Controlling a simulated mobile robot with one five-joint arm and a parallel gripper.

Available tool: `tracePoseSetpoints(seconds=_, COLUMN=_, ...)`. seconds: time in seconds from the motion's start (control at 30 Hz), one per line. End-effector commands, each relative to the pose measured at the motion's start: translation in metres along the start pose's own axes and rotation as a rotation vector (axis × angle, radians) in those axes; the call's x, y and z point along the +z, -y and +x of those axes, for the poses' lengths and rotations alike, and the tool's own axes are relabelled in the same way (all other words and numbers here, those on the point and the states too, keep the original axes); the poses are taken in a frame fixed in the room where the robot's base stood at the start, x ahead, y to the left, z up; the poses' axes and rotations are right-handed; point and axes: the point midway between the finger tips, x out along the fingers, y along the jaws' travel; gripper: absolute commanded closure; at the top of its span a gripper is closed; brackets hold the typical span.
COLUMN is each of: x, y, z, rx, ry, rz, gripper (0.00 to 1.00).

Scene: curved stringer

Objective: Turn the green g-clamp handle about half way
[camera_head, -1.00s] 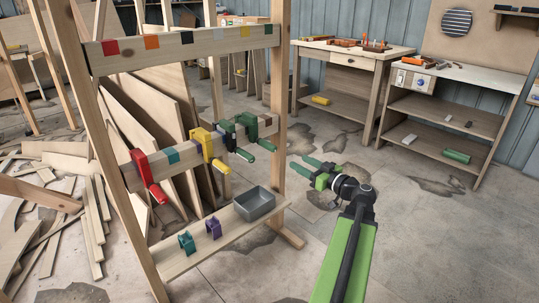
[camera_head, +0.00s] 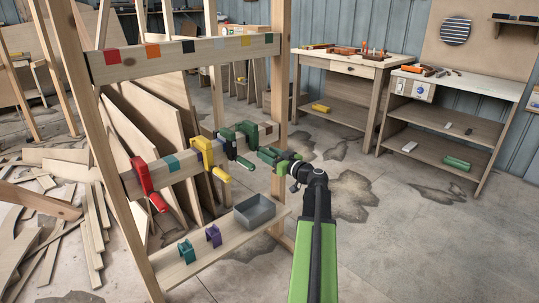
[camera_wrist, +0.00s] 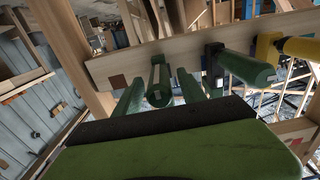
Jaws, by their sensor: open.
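The green g-clamp (camera_head: 246,129) sits on the lower rail of the wooden rack, right of the dark clamp. In the wrist view its green handle (camera_wrist: 159,84) points toward the camera, between my gripper's two green fingers. My gripper (camera_head: 267,153) is at the handle in the head view and hides most of it. In the wrist view my gripper (camera_wrist: 158,92) is open, with one finger on each side of the handle. I cannot tell whether either finger touches it.
A dark clamp (camera_head: 225,146) with a green handle is close on the left, then a yellow clamp (camera_head: 207,151) and a red clamp (camera_head: 142,175). A grey bin (camera_head: 255,215) and teal and purple clamps are on the shelf below. The floor to the right is open.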

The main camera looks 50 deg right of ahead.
Motion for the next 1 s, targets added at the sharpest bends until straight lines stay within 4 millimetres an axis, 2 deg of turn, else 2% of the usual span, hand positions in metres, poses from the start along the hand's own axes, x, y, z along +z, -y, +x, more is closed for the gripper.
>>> tracePoseSetpoints(seconds=0.2, x=0.0, y=-0.0002, z=-0.0001, rx=0.001, ry=0.0, rz=0.0, gripper=0.52)
tracePoseSetpoints(seconds=0.57, x=0.0, y=-0.0006, z=-0.0006, rx=0.001, ry=0.0, rz=0.0, gripper=0.99)
tracePoseSetpoints(seconds=0.7, x=0.0, y=-0.005, z=0.0006, rx=0.001, ry=0.0, rz=0.0, gripper=1.0)
tracePoseSetpoints(seconds=1.0, x=0.0001, y=-0.0011, z=-0.001, rx=0.002, ry=0.0, rz=0.048, gripper=1.0)
